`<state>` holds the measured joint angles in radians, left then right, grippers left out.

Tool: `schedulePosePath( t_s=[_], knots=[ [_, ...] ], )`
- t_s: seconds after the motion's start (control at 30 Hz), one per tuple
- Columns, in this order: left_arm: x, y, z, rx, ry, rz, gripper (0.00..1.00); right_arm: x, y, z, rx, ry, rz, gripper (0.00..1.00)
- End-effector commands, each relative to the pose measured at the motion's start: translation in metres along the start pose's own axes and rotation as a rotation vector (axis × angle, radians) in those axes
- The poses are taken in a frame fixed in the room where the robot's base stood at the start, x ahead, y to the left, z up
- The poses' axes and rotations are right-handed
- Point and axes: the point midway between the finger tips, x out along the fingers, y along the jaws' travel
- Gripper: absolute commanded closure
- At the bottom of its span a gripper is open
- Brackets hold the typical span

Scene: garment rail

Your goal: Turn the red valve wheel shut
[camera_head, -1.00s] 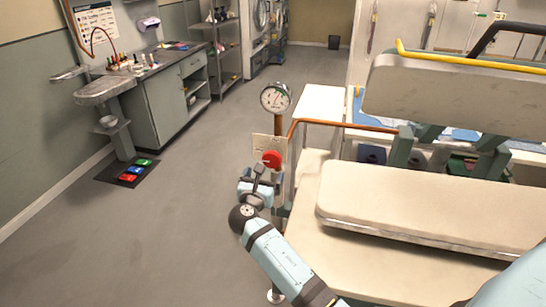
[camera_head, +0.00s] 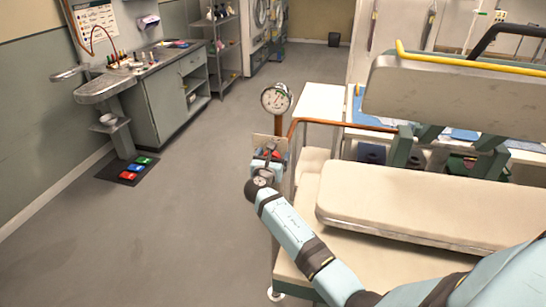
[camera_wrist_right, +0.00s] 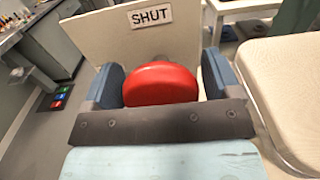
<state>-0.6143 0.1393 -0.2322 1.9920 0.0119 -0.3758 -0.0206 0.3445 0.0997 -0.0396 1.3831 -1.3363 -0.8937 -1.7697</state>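The red valve wheel (camera_wrist_right: 160,84) fills the space between the two blue-grey fingers of my right gripper (camera_wrist_right: 160,88) in the right wrist view. The fingers stand at its left and right sides; I cannot tell if both touch it. In the head view the right gripper (camera_head: 267,158) covers most of the wheel, with only a little red showing. A panel with a "SHUT" label (camera_wrist_right: 150,16) stands behind the wheel. A round gauge (camera_head: 276,98) sits on the copper pipe above. My left gripper is not in view.
A padded press (camera_head: 430,200) with a cream board stands right of the valve. A copper pipe (camera_head: 340,125) runs right from it. A workbench (camera_head: 165,105) and a pedal mat (camera_head: 128,172) are at the left. The floor (camera_head: 150,250) between is clear.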

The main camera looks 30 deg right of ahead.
Motion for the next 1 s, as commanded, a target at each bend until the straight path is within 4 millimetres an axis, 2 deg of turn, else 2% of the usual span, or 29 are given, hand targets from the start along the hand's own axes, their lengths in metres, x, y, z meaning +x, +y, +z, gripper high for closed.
schedulePosePath(
  t_s=[0.03,0.17,0.57,1.0],
  knots=[
    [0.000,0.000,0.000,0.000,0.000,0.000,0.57,0.000,0.000,0.000,0.000,0.000,0.000,0.29],
    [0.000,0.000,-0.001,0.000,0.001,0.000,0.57,0.000,0.000,0.000,0.000,0.000,0.000,0.58],
    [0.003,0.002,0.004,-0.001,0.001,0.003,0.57,0.000,0.000,-0.001,0.064,-0.001,0.000,0.57],
    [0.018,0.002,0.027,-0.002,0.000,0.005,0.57,0.000,-0.002,-0.004,0.414,-0.003,0.000,0.57]
  ],
)
